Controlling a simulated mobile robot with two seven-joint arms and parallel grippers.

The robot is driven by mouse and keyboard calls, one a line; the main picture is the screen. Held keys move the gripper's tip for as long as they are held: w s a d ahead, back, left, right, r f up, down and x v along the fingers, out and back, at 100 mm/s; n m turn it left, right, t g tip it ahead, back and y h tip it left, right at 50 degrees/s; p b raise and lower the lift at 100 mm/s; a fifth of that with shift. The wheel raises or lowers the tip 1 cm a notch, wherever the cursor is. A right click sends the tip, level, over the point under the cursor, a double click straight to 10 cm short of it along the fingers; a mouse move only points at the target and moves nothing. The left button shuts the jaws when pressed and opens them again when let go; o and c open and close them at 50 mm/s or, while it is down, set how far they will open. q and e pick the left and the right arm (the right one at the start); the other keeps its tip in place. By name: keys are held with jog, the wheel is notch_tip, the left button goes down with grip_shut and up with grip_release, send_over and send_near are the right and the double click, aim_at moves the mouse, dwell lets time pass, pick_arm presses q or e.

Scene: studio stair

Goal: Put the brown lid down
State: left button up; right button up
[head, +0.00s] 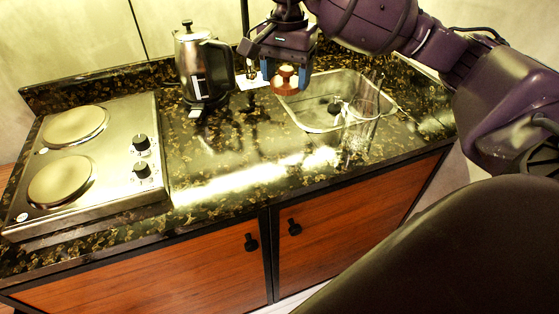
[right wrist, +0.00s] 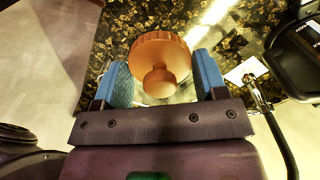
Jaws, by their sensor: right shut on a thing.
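The brown lid (head: 285,83) is round with a ridged rim and a knob on top. My right gripper (head: 285,75) is shut on it and holds it above the counter, by the left edge of the sink. In the right wrist view the lid (right wrist: 160,60) sits between the two blue fingers of the gripper (right wrist: 160,88), its knob towards the camera. My left gripper is not in view.
The dark speckled counter (head: 225,155) is clear in the middle. A steel kettle (head: 203,65) stands behind, left of the lid. A metal sink (head: 350,85) lies to the right. A two-plate cooktop (head: 100,150) is at the left.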

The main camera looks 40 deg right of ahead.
aim_at(285, 160)
notch_tip(285, 160, down, 20)
jog(key=shift+b, duration=0.65)
jog(key=shift+f, duration=0.1)
jog(key=shift+f, duration=0.15)
jog(key=o, duration=0.9)
jog(key=shift+r, duration=0.2)
notch_tip(285, 160, up, 12)
jog(key=shift+p, duration=0.35)
